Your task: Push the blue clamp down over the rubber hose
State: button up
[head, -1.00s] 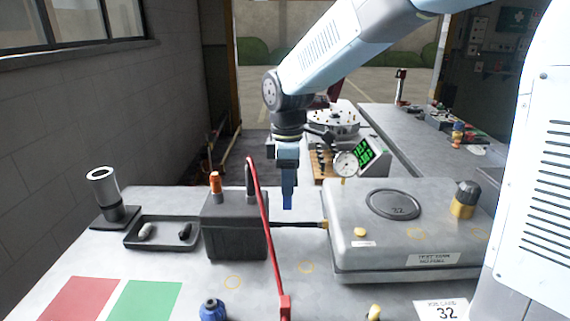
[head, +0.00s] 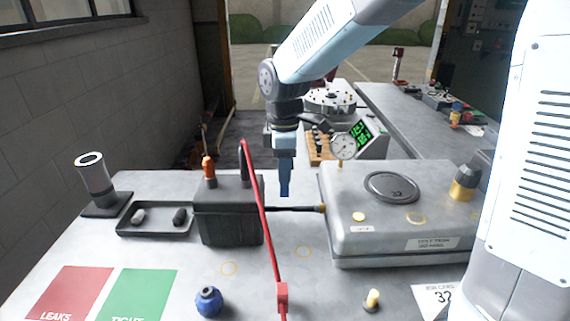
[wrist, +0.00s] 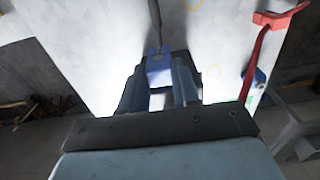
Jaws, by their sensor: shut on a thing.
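The blue clamp (head: 284,188) hangs at the tip of my gripper (head: 285,176), and my gripper is shut on it. In the wrist view the clamp (wrist: 160,70) sits between the two fingertips. The black rubber hose (head: 294,209) runs level between the dark box and the grey case. In the head view the clamp's lower end shows just above the hose, with a small gap in the picture. The wrist view shows the dark hose (wrist: 154,22) leading up to the clamp's far side. I cannot tell the depth offset between them.
The dark box (head: 229,222) with an orange-capped post stands left of the hose. The grey case (head: 395,243) is at right. A red bar (head: 261,215) slants in front of the hose. A blue knob (head: 209,301) stands on the front bench.

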aim_at(284, 193)
jog(key=shift+f, duration=3.5)
jog(key=shift+f, duration=0.35)
jog(key=shift+c, duration=0.4)
jog(key=o, duration=1.1)
jog(key=shift+r, duration=0.1)
notch_tip(284, 193, up, 14)
jog(key=shift+f, duration=0.2)
